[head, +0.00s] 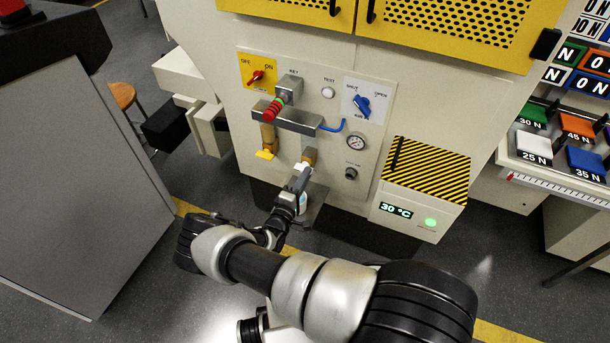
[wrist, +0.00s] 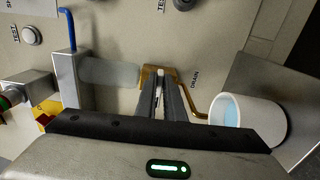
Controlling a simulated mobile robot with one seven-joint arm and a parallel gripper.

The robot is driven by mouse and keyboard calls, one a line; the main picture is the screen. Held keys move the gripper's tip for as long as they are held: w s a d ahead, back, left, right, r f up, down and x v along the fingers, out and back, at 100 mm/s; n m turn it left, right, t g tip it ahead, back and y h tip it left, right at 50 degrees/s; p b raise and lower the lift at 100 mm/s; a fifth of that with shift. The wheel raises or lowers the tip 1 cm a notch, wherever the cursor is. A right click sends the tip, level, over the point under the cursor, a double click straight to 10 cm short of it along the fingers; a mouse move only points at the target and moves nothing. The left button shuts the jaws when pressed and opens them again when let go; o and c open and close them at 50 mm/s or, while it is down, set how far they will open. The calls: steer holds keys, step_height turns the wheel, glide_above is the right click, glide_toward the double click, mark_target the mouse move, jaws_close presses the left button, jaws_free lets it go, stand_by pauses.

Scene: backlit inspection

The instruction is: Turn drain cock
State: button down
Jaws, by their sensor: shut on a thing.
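The drain cock (head: 310,156) is a brass fitting low on the machine's front panel. In the wrist view its brass body (wrist: 150,72) sits beside the DRAIN label, with a thin brass spout (wrist: 200,98) bending toward a white cup (wrist: 262,118). My gripper (head: 302,170) is at the cock, and its two dark fingers (wrist: 160,84) are close together on the cock's pale handle, which shows only as a sliver between them. The handle's exact angle is mostly hidden. The cup has blue inside and in the head view stands below the cock (head: 302,203), partly hidden by my gripper.
A grey box-like ledge (head: 292,119) and a blue lever (head: 333,125) are just above. A gauge (head: 356,142) and a striped box (head: 425,172) are right. A grey cabinet (head: 75,190) stands at left.

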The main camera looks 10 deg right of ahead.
stand_by(0.5)
steer(key=c, duration=1.9)
jaws_free()
steer(key=shift+o, duration=0.2)
steer(key=p+v, duration=0.1)
steer(key=v, duration=1.6)
steer(key=shift+s+p, duration=0.15)
steer(key=shift+p, duration=0.15)
steer(key=shift+a, duration=0.1)
